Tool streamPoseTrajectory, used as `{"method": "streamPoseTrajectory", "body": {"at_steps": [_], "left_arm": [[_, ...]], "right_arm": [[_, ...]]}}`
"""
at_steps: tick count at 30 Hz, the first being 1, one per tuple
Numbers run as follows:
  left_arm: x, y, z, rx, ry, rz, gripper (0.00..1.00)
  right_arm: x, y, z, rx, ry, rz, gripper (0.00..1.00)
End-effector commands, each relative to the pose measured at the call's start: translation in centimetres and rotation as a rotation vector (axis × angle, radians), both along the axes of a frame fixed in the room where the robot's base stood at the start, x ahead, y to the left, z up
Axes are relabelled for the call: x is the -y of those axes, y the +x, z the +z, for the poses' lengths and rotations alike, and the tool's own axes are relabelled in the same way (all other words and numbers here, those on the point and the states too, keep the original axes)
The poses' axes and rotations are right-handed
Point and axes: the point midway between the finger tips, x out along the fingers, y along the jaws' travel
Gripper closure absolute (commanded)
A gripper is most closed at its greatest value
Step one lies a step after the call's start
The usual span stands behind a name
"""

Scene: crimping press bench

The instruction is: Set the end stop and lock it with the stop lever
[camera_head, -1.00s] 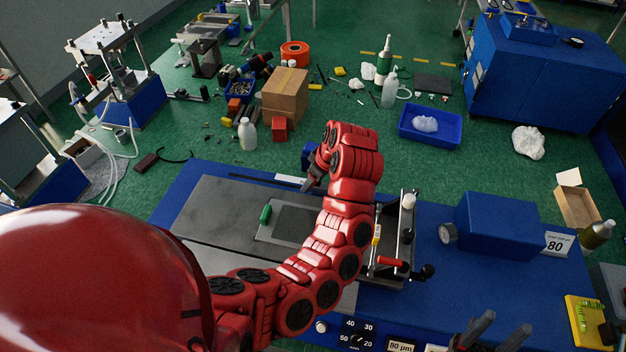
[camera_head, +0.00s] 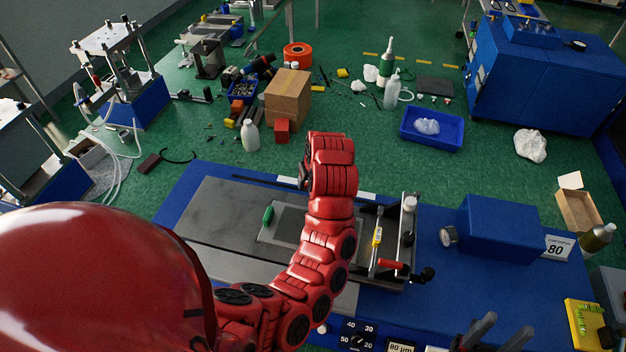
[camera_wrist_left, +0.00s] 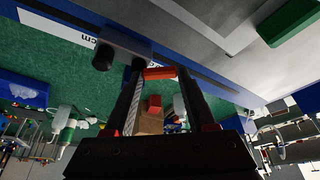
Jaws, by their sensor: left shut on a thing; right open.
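My left arm reaches across the blue machine to its far edge in the head view, and its wrist hides most of the gripper and the end stop there. In the left wrist view the end stop is a grey-blue block (camera_wrist_left: 128,42) with a black knob, beside a white cm scale (camera_wrist_left: 60,28). The stop lever is a small red-orange bar (camera_wrist_left: 153,73). My left gripper (camera_wrist_left: 161,70) is shut on it, with the bar spanning between the two black fingertips. My right gripper (camera_head: 506,324) is open and empty at the bottom right of the head view.
The grey bed (camera_head: 215,215) carries a small green piece (camera_head: 268,216). A metal frame with a red handle (camera_head: 392,264) stands right of my left arm. A blue box (camera_head: 498,226) with a gauge (camera_head: 448,236) and a yellow case (camera_head: 588,322) lie further right.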

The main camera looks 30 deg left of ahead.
Motion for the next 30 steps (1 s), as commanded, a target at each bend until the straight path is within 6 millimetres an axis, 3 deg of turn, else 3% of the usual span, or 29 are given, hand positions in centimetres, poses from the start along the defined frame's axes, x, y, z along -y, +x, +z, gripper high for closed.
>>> {"method": "streamPoseTrajectory", "body": {"at_steps": [15, 30], "left_arm": [[-1.2, 0.6, 0.1, -0.001, 0.000, -0.424, 1.00], [-1.4, 1.0, -0.1, -0.003, -0.001, -0.578, 1.00]], "right_arm": [[0.0, 0.0, 1.5, 0.000, 0.000, 0.000, 0.50], [0.0, 0.0, 1.8, 0.000, 0.000, 0.000, 0.50]]}}
